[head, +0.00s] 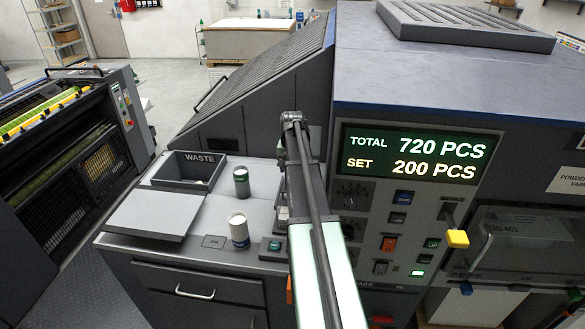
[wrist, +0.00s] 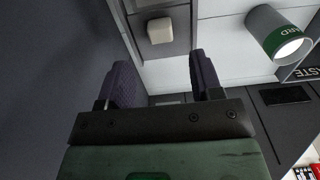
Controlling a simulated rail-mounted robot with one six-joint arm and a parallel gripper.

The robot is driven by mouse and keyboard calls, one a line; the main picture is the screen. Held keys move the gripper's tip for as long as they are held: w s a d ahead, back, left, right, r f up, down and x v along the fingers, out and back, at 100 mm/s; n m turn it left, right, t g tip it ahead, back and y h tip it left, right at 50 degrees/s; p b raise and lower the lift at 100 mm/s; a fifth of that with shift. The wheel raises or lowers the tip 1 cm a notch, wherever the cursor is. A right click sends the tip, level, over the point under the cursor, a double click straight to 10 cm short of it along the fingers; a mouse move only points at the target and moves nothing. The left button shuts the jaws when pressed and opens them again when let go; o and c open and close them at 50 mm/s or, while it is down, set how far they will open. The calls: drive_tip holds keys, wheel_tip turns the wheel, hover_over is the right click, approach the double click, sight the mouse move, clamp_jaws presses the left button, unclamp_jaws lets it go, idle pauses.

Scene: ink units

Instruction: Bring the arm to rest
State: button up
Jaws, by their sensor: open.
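My gripper (wrist: 160,72) shows in the wrist view with its two dark pads well apart and nothing between them. In the head view my arm rises from the bottom edge to a joint left of the display; it hides most of the gripper there. A small cream block (wrist: 160,30) lies on a grey surface past the fingertips, apart from them. A can with a green band (wrist: 268,35) stands to the right of the gripper in the wrist view.
In the head view, two cans, a dark one (head: 241,182) and a white one (head: 238,231), stand on the counter (head: 190,258) beside the WASTE bin (head: 188,184). The machine with the display (head: 413,156), reading TOTAL 720 and SET 200, rises close right of my arm. A yellow knob (head: 457,239) sticks out.

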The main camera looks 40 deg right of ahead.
wheel_tip(320, 180, up, 3)
drive_tip(key=shift+p, duration=0.6)
drive_tip(key=s+a+f+n+b, duration=0.3)
drive_tip(key=s+a, duration=0.1)
drive_tip(key=a, duration=1)
drive_tip(key=s+a+f+n+b, duration=0.3)
drive_tip(key=s+a+f+b, duration=0.1)
drive_tip(key=a, duration=1.1)
drive_tip(key=s+a+f+n+b, duration=0.4)
drive_tip(key=s+a, duration=0.2)
drive_tip(key=a, duration=0.8)
drive_tip(key=shift+a+f, duration=0.15)
drive_tip(key=shift+a, duration=0.1)
